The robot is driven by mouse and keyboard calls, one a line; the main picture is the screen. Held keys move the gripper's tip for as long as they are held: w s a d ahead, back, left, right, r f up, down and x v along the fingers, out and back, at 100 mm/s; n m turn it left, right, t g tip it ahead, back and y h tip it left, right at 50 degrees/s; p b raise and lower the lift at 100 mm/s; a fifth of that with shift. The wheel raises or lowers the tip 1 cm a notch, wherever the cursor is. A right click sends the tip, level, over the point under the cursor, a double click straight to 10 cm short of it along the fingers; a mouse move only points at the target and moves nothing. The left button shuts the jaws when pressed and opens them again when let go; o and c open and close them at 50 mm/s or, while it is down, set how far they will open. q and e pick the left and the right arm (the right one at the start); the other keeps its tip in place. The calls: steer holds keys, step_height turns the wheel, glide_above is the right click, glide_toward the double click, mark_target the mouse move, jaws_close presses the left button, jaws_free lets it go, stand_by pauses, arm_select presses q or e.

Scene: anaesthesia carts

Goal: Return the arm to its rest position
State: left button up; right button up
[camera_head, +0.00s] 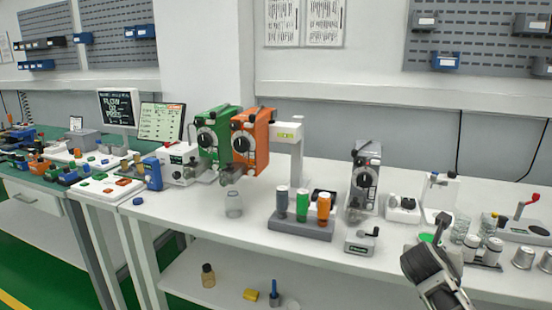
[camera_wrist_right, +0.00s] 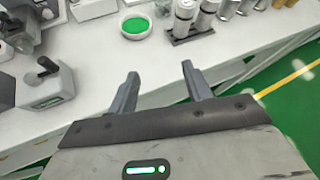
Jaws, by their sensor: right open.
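My right arm (camera_head: 436,277) comes in at the lower right of the head view, in front of the white bench. In the right wrist view my right gripper (camera_wrist_right: 160,71) has its two grey fingers spread apart with nothing between them. The fingers are near the bench's front edge, with the green floor showing at right. A shallow dish with green contents (camera_wrist_right: 136,26) is beyond the fingers, apart from them. My left gripper is not in view.
The white bench (camera_head: 190,207) carries green and orange vaporizers (camera_head: 213,140), a rack of coloured bottles (camera_head: 300,228) and a grey vaporizer (camera_head: 364,180). Metal canisters (camera_head: 523,257) stand right of my arm. A small grey device (camera_wrist_right: 46,82) is left of the fingers.

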steer(key=s+d+m+g+h, duration=0.1)
steer(key=d+m+g, duration=0.1)
steer(key=d, duration=0.7)
steer(key=w+a+r+m+t+y, duration=0.4)
steer(key=w+a+m+t, duration=0.1)
steer(key=m, duration=0.8)
steer(key=w+a+r+m+t+y, duration=0.3)
steer(key=w+a+r+m+t, duration=0.25)
steer(key=m, duration=0.75)
steer(key=s+a+f+n+g+y, duration=0.1)
steer(key=s+a+f+g+y, duration=0.1)
steer(key=s+a+f, duration=0.55)
steer(key=s+a+f+n+g+y, duration=0.1)
steer(key=s+a+f, duration=0.3)
steer(key=s+f, duration=0.7)
steer(key=s+a+f+g, duration=0.1)
steer(key=s+a+f, duration=0.2)
steer(key=s, duration=0.4)
steer(key=s+a+f+m+g+y, duration=0.1)
steer(key=s+a+f, duration=0.1)
steer(key=s, duration=0.5)
steer(key=s+a+f+g+y, duration=0.1)
steer(key=s+a+f, duration=0.2)
steer(key=s, duration=0.4)
steer(key=shift+a+f+g, duration=0.35)
steer(key=shift+f, duration=0.55)
steer(key=shift+w, duration=0.1)
